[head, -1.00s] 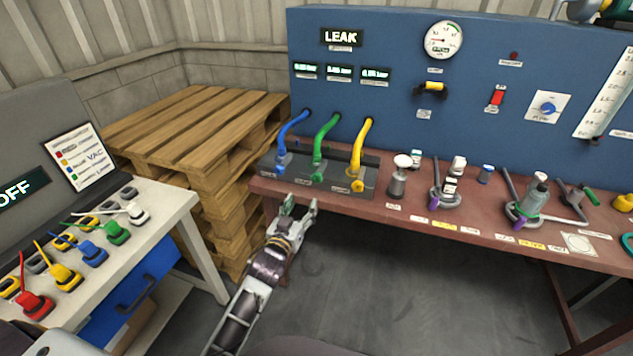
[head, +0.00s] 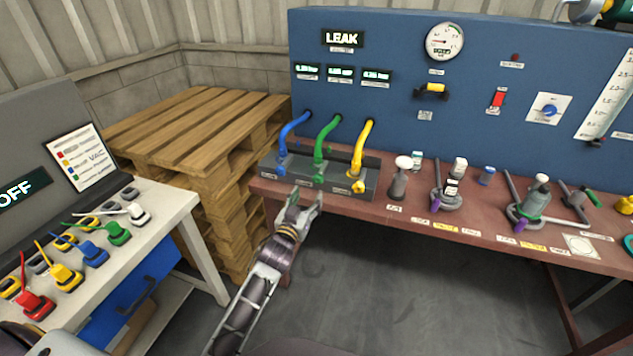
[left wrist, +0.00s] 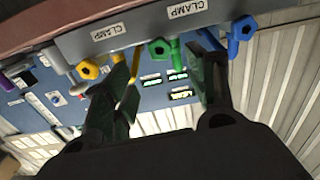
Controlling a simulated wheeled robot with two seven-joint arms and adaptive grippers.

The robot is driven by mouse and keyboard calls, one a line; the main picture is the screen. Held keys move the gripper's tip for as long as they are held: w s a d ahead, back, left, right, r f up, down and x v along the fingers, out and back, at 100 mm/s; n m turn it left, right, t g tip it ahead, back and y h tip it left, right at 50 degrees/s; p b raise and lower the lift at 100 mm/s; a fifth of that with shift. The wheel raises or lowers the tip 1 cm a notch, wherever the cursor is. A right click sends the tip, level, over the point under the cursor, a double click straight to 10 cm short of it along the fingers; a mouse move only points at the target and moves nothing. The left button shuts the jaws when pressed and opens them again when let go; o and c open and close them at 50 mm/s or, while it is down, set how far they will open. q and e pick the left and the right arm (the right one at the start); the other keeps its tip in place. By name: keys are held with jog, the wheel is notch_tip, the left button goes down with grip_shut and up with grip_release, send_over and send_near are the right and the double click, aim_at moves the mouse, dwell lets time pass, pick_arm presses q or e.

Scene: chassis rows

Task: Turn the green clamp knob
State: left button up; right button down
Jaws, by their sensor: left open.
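The green clamp knob (left wrist: 159,48) shows in the left wrist view, at the block's edge between CLAMP labels. In the head view the green hose (head: 326,137) runs down to its clamp on the dark block (head: 338,181); the knob is partly hidden there by my gripper. My left gripper (head: 306,196) is open and empty in front of the block, below the green clamp. In the left wrist view its fingers (left wrist: 166,68) lie either side of the green knob in the picture. I cannot tell any contact. My right gripper is not in view.
The blue knob (left wrist: 241,28) and yellow knob (left wrist: 88,69) flank the green one. A wooden pallet stack (head: 190,125) stands left of the bench (head: 400,212). A white table (head: 175,205) with coloured plugs is at the left. A LEAK display (head: 341,38) is on the blue panel.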

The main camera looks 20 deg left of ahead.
aim_at(317, 180)
pick_arm(q)
jog(key=shift+w+d, duration=0.1)
jog(key=shift+w, duration=4.7)
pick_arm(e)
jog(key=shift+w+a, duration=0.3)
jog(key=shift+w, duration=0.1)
pick_arm(q)
jog(key=c, duration=1)
